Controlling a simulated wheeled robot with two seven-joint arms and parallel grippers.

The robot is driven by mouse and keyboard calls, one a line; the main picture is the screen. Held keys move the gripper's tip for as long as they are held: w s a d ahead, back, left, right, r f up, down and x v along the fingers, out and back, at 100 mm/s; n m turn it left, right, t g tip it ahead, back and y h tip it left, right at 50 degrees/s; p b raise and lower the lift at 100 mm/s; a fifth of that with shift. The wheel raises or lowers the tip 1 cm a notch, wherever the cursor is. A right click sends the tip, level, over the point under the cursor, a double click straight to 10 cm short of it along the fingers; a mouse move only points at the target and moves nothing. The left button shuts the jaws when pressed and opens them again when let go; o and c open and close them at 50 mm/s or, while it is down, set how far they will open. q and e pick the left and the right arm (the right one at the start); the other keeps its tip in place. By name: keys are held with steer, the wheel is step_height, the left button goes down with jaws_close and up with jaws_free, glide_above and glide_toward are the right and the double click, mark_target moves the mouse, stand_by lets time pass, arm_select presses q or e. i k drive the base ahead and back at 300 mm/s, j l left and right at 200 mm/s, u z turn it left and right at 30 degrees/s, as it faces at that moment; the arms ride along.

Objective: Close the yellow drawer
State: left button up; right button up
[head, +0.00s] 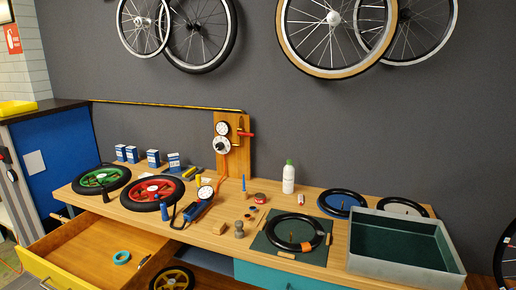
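The yellow drawer (52,270) stands pulled out from under the left part of the wooden workbench (225,240). Its yellow front is at the lower left, and its wooden inside shows. A small handle is on the front, near the bottom edge of the picture. A teal ring (121,257) like a tape roll lies in the drawer, and part of a small grey item shows near its right side. The drawer's front is partly cut off by the picture edge. Neither of my grippers shows in the head view.
A teal drawer front (285,275) sits under the bench, right of the yellow drawer. A wheel with a yellow rim (172,280) is below the bench. Wheels, tools, several blue boxes, a white bottle (288,178) and a grey tray (455,262) crowd the top.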

mark_target(78, 255)
steer(key=u, duration=1.5)
